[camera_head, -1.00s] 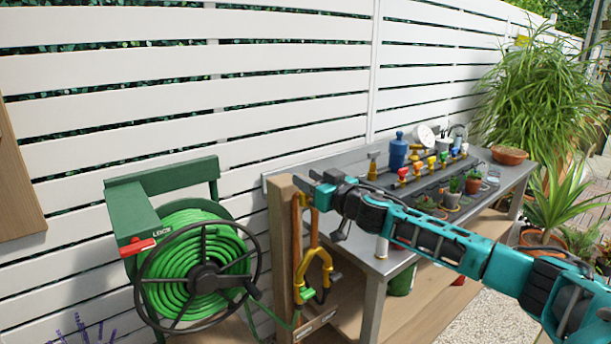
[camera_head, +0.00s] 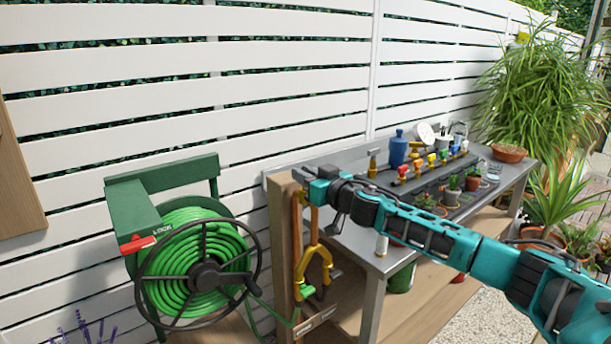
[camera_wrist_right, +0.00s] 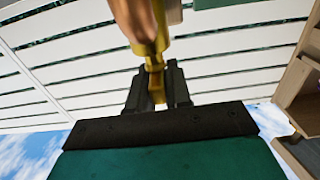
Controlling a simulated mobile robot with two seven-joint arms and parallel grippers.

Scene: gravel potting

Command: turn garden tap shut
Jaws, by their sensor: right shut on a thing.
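The garden tap's copper and brass part (camera_wrist_right: 148,30) fills the top of the right wrist view, blurred and very close. My right gripper (camera_wrist_right: 157,88) is shut on the narrow brass piece at its lower end. In the head view the right gripper (camera_head: 306,175) is at the top of a wooden post (camera_head: 283,235), by copper-coloured pipework (camera_head: 298,225). A yellow forked fitting (camera_head: 315,258) hangs lower beside the post. The gripper and wrist hide most of the tap's top, so I cannot tell the handle's angle. My left gripper is not in view.
A green hose reel (camera_head: 195,265) with a red lock lever (camera_head: 137,244) stands left of the post. A grey-topped potting bench (camera_head: 385,262) with pots and a blue bottle (camera_head: 398,150) is at right, behind my right arm. A white slatted fence (camera_head: 290,90) runs behind.

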